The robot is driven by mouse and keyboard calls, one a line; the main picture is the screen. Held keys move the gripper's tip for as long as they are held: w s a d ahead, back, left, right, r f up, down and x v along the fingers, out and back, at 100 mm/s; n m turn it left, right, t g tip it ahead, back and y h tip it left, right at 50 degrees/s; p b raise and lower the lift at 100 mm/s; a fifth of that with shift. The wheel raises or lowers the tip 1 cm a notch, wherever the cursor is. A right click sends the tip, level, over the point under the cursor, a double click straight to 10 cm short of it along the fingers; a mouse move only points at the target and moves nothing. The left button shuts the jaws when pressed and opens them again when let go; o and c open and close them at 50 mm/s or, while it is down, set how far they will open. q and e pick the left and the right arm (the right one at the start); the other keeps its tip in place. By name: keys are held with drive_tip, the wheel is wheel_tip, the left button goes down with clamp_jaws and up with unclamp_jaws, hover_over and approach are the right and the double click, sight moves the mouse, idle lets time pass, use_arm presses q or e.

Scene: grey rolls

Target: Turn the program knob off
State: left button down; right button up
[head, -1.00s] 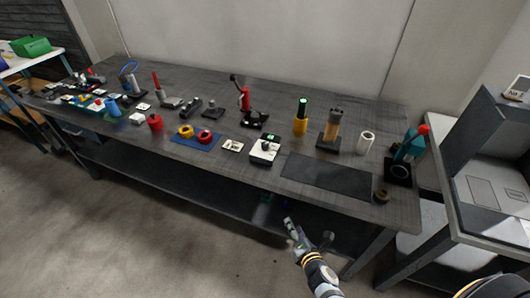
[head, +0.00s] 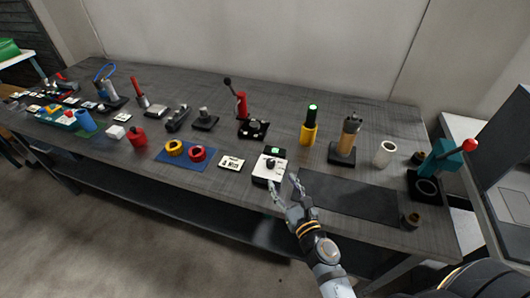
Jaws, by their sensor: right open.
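The program knob (head: 270,163) is a dark knob on top of a small white box (head: 262,173) near the front edge of the workbench. A small green-lit display (head: 274,151) sits at the back of the box. My right gripper (head: 284,184) is open and empty, with its fingertips at the front right of the box. It looks close to the box, but I cannot tell whether it touches. The knob shows clear of the fingers; its exact pointer direction is too small to read. My left gripper is out of view.
A dark mat (head: 345,194) lies right of the box, and a white label card (head: 231,163) lies left of it. A yellow stand with a green-topped black cylinder (head: 310,122) and a lever press (head: 247,115) stand behind. A blue tray (head: 170,158) holds two rolls.

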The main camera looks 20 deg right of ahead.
sight(272, 165)
drive_tip(key=shift+w+r+p, duration=0.25)
drive_tip(key=shift+r+p, duration=0.1)
drive_tip(key=shift+p, duration=0.05)
drive_tip(key=shift+w+a+r+p, duration=0.15)
drive_tip(key=shift+w+p, duration=0.25)
drive_tip(key=shift+w, duration=0.45)
drive_tip(key=w, duration=0.4)
drive_tip(key=shift+a+f+p, duration=0.2)
drive_tip(key=shift+f+p, duration=0.1)
drive_tip(key=shift+p, duration=0.05)
drive_tip(key=w, duration=0.2)
drive_tip(key=shift+w+a+f, duration=0.1)
drive_tip(key=shift+w, duration=0.65)
drive_tip(key=shift+c, duration=1.4)
clamp_jaws()
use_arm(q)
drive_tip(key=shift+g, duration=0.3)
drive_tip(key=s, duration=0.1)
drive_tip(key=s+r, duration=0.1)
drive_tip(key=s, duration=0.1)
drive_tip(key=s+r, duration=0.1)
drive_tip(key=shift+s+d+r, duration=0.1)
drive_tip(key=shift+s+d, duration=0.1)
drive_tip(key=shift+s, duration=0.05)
